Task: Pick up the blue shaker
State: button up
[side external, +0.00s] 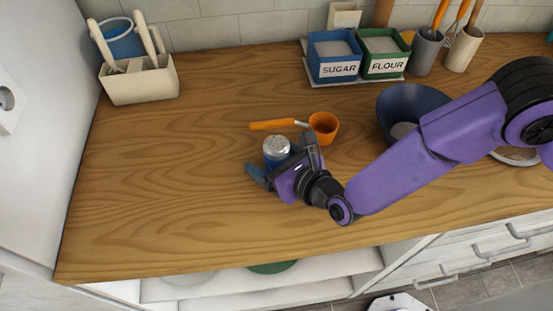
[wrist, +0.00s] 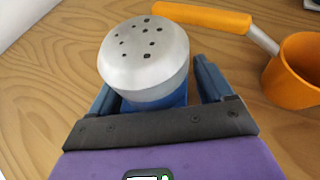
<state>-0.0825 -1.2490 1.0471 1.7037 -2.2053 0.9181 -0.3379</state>
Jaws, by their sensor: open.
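The blue shaker (side external: 276,155) stands upright on the wooden counter, with a silver perforated cap. In the wrist view the shaker (wrist: 145,60) shows its cap large, with a strip of its blue body below. My gripper (side external: 273,169) is low over the counter at the shaker. In the wrist view my gripper (wrist: 155,90) is open, with one blue finger on each side of the shaker. A gap shows on the right side; on the left the finger is partly hidden by the cap, so I cannot tell whether it touches.
An orange measuring cup (side external: 323,127) with an orange handle lies just behind the shaker. A dark blue bowl (side external: 408,98) is to the right, near my arm. Sugar (side external: 334,58) and flour (side external: 382,55) boxes stand at the back.

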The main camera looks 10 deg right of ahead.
aim_at(272, 150)
jog(key=c, duration=1.1)
jog(key=shift+o, duration=0.2)
jog(key=shift+r, duration=0.1)
jog(key=shift+r, duration=0.55)
notch_tip(272, 150, up, 2)
jog(key=shift+r, duration=0.1)
jog(key=s+d+r, duration=0.8)
jog(key=d+r, duration=0.3)
jog(key=shift+s+r, duration=0.25)
jog(key=shift+s, duration=0.1)
